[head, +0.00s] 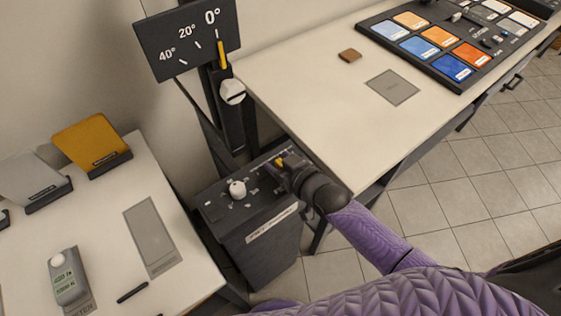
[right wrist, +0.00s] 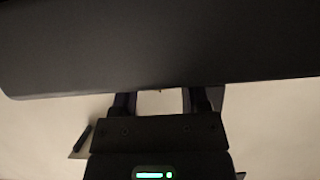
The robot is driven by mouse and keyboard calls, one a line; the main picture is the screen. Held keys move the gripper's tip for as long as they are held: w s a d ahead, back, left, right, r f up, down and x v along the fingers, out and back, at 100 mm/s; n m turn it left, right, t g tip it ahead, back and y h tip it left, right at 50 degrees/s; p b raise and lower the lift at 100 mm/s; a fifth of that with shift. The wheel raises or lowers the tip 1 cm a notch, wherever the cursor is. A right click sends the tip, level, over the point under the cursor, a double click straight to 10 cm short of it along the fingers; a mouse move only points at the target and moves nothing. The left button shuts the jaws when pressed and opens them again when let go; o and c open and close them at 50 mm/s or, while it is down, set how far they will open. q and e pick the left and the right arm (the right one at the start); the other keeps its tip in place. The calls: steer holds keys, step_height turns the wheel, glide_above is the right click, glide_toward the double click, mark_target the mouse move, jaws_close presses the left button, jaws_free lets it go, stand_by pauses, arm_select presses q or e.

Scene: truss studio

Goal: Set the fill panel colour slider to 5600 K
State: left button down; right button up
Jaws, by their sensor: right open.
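A dark control box (head: 262,238) stands on the floor between the two tables. Its top carries a white round knob (head: 237,189), small pale marks and a small yellow piece (head: 279,161); I cannot tell whether that piece is the colour slider. The label on its front is too blurred to read, and no 5600 K mark is legible. My right gripper (head: 284,168) is over the right part of the top, by the yellow piece; contact cannot be told. In the right wrist view my right gripper (right wrist: 160,100) is open, with its fingers at the lower edge of a large dark surface (right wrist: 160,45). My left gripper is out of view.
A tilt-scale plate (head: 187,40) with a yellow pointer stands behind the box. The right table (head: 320,85) bears a panel of coloured swatches (head: 453,67) and a brown block (head: 349,55). The left table (head: 110,220) bears a yellow card (head: 92,143) and a small grey-green device (head: 66,278).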

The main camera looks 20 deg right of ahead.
steer(key=shift+c, duration=0.3)
jaws_close()
steer(key=shift+d, duration=0.15)
stand_by(0.9)
